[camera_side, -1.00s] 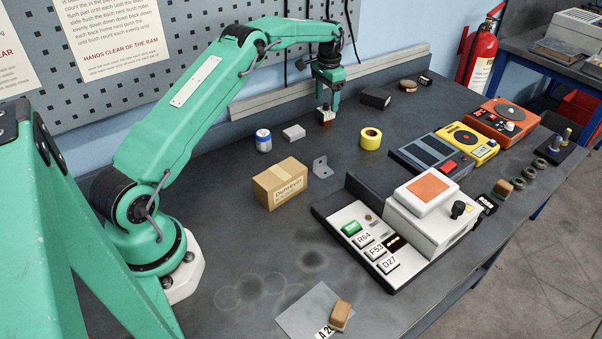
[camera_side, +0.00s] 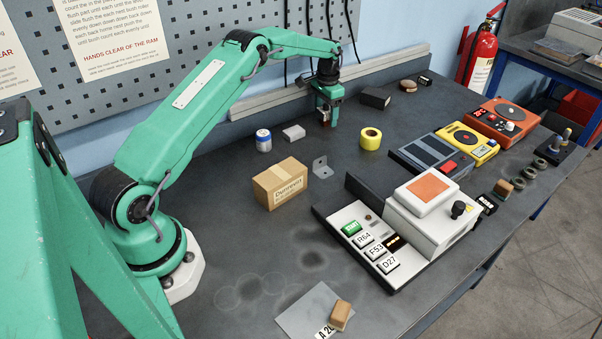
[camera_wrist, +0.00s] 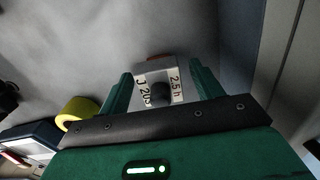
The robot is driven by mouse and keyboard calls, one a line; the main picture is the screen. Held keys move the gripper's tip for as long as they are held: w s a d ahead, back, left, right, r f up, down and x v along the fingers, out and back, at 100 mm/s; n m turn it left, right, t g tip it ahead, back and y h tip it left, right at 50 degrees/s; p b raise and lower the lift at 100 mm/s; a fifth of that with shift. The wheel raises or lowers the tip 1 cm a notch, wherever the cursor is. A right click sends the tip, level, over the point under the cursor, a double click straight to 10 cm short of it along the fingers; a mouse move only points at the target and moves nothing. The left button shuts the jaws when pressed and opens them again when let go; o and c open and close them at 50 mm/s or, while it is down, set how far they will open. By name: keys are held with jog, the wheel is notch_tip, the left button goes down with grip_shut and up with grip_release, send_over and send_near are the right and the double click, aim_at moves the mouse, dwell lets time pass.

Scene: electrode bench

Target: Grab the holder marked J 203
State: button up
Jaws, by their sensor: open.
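The holder marked J 203 (camera_wrist: 152,75) is a small pale block in the wrist view, with a second label reading 2.5 h, a dark round knob and a brown part behind it. My gripper (camera_wrist: 161,84) is open, with one green finger on either side of the holder and visible gaps at both sides. In the side view my gripper (camera_side: 328,116) is low over the back of the bench, and its fingers hide most of the holder. Only a brownish bit shows between them.
A yellow tape roll (camera_side: 371,138) stands to the right of my gripper, and a white block (camera_side: 294,132) and a can (camera_side: 263,140) to the left. A black box (camera_side: 376,98) is behind right. A cardboard box (camera_side: 281,184) and a press (camera_side: 425,210) are nearer the front.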

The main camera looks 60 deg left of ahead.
jog(key=shift+c, duration=0.4)
jog(key=shift+r, duration=0.1)
jog(key=c, duration=1.3)
jog(key=shift+r, duration=0.15)
jog(key=shift+r, duration=0.5)
notch_tip(320, 180, up, 3)
jog(key=shift+f, duration=0.1)
jog(key=d+r, duration=0.2)
jog(key=d, duration=0.1)
jog(key=s+d+r, duration=0.1)
jog(key=d+r, duration=0.1)
jog(key=d, duration=0.2)
jog(key=s+d+r, duration=0.1)
jog(key=d+r, duration=0.2)
jog(key=d, duration=0.1)
jog(key=shift+d, duration=0.25)
